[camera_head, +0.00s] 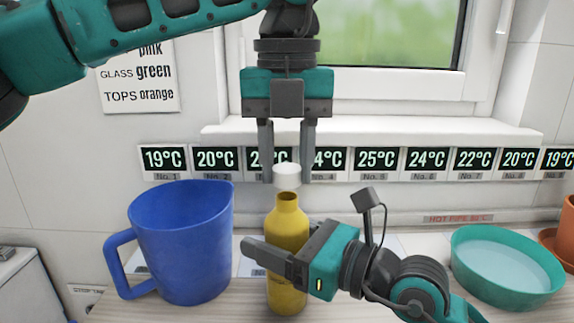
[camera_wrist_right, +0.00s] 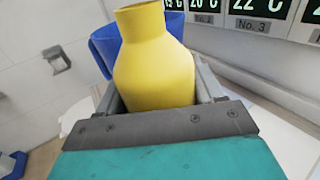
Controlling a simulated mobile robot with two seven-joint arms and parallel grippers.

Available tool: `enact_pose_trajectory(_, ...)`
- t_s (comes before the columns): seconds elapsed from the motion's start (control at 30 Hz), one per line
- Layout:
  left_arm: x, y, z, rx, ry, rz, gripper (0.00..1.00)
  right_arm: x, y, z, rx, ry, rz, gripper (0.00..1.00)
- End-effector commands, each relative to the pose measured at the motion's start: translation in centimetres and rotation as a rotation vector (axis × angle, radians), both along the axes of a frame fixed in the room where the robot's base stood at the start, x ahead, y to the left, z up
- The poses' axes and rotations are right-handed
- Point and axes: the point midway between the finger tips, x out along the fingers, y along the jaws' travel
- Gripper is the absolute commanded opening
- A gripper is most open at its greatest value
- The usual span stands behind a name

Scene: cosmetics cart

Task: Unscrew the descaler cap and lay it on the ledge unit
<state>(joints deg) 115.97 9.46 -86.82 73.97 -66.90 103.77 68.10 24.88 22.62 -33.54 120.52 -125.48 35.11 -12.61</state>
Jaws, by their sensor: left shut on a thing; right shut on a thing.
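The yellow descaler bottle (camera_head: 288,224) stands upright on the counter, its round mouth open. My right gripper (camera_head: 280,262) is shut on the bottle's body from the right; the right wrist view also shows the bottle (camera_wrist_right: 153,65) between the jaws. The white cap (camera_head: 287,177) is off the bottle, just above its mouth. My left gripper (camera_head: 287,172) points down and is shut on the cap. A white ledge (camera_head: 370,131) runs under the window behind; I cannot tell if it is the ledge unit.
A blue jug (camera_head: 183,245) stands close left of the bottle. A teal bowl (camera_head: 505,265) of pale liquid is at right, with an orange pot (camera_head: 558,240) beyond. A row of temperature displays (camera_head: 376,160) lines the wall. A "hot pipe" label (camera_head: 458,218) is below them.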

Motion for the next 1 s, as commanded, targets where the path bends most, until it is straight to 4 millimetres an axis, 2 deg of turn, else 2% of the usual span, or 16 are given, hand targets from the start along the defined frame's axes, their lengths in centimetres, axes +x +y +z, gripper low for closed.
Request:
enact_pose_trajectory(0.2, 0.0, -0.1, 2.7, -0.001, -0.002, 0.0, 0.0, 0.0, 0.0, 0.0, -0.001, 0.0, -0.001, 0.0)
enact_pose_trajectory(0.47, 0.0, 0.0, 3.1, -0.001, 0.0, -0.001, 0.0, 0.0, 0.0, 0.0, -0.001, 0.0, -0.001, 0.0)
enact_pose_trajectory(0.5, 0.0, 0.0, 3.1, -0.001, 0.0, -0.001, 0.0, 0.0, 0.0, 0.0, -0.001, 0.0, -0.001, 0.68)
enact_pose_trajectory(0.8, 0.0, 0.0, 3.1, -0.001, 0.0, 0.0, 0.0, 0.0, 0.0, 0.0, 0.0, 0.0, 0.0, 0.96)
enact_pose_trajectory(1.0, 0.0, 0.0, 3.1, -0.001, 0.0, 0.0, 0.0, 0.0, 0.0, 0.0, 0.0, 0.0, 0.0, 0.97)
